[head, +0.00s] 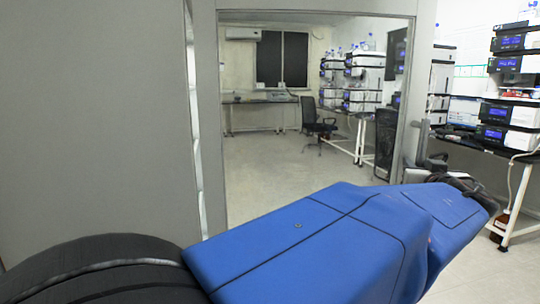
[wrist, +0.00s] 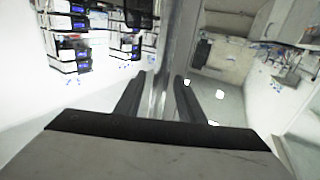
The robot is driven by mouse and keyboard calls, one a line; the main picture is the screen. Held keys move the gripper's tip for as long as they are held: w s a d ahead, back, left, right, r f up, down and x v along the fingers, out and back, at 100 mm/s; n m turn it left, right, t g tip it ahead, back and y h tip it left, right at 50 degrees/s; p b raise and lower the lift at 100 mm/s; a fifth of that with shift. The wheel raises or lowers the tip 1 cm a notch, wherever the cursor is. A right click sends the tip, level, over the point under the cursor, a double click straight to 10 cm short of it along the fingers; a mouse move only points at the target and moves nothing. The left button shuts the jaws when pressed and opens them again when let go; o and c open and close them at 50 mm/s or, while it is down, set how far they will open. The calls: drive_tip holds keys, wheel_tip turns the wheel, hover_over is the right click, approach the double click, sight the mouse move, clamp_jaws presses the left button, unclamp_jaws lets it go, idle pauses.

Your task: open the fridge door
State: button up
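The fridge is a tall grey cabinet (head: 95,120) at the left of the head view. Its door is a grey frame (head: 320,13) with a see-through pane. The room shows through the pane, and a narrow pale strip (head: 196,120) shows between cabinet and door, so the door looks swung out. A vertical handle (head: 422,140) is near the door's right edge. My gripper (head: 432,172) is low by that edge, partly hidden by my blue arm. In the wrist view my gripper's (wrist: 161,88) dark fingers are apart, with a grey upright bar between them. Contact cannot be told.
A bench with stacked instruments (head: 515,90) stands at the right. An office chair (head: 318,122) and more benches show through the pane.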

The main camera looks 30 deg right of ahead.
drive_tip(key=v, duration=1.7)
idle(1.6)
drive_tip(key=shift+s+a+r, duration=0.1)
drive_tip(key=shift+a, duration=0.05)
idle(0.6)
